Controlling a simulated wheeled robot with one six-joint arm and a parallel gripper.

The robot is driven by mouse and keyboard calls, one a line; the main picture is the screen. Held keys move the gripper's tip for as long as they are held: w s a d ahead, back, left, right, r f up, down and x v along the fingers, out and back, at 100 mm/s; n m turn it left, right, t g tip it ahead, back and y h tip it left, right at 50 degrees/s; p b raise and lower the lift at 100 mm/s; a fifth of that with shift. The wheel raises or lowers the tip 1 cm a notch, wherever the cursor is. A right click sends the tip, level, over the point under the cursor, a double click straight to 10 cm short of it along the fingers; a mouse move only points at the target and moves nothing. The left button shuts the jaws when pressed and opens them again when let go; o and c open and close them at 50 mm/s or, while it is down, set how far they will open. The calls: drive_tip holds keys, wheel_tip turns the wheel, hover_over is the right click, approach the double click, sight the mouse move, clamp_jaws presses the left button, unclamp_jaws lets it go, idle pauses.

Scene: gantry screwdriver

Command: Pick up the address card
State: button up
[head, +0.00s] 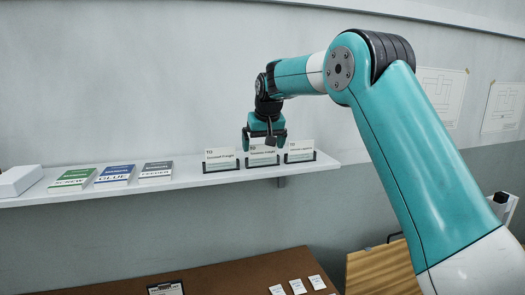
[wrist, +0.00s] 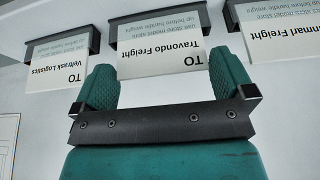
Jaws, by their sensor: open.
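Three white address cards stand upright in dark holders on the wall shelf. In the head view they are the left card (head: 220,155), the middle card (head: 263,156) and the right card (head: 300,150). The wrist view shows them upside down: Velrask Logistics (wrist: 52,60) at left, Travondo Freight (wrist: 160,58) in the middle and a partly cut-off "...nmari Freight" (wrist: 283,50) at right. My gripper (head: 265,144) is open over the middle card. In the wrist view its fingers (wrist: 162,68) stand at either side of the Travondo Freight card's upper edge. Contact cannot be told.
The white shelf (head: 190,178) also carries three booklets, the green (head: 73,178), blue (head: 115,174) and grey (head: 156,171) ones, and a white box (head: 18,180). The neighbouring holders stand close on both sides. A brown table (head: 230,275) with small white cards (head: 297,286) is below.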

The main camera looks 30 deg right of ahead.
drive_tip(key=shift+w+f, duration=0.2)
drive_tip(key=shift+f, duration=0.35)
drive_tip(key=c, duration=0.7)
drive_tip(key=shift+r, duration=0.15)
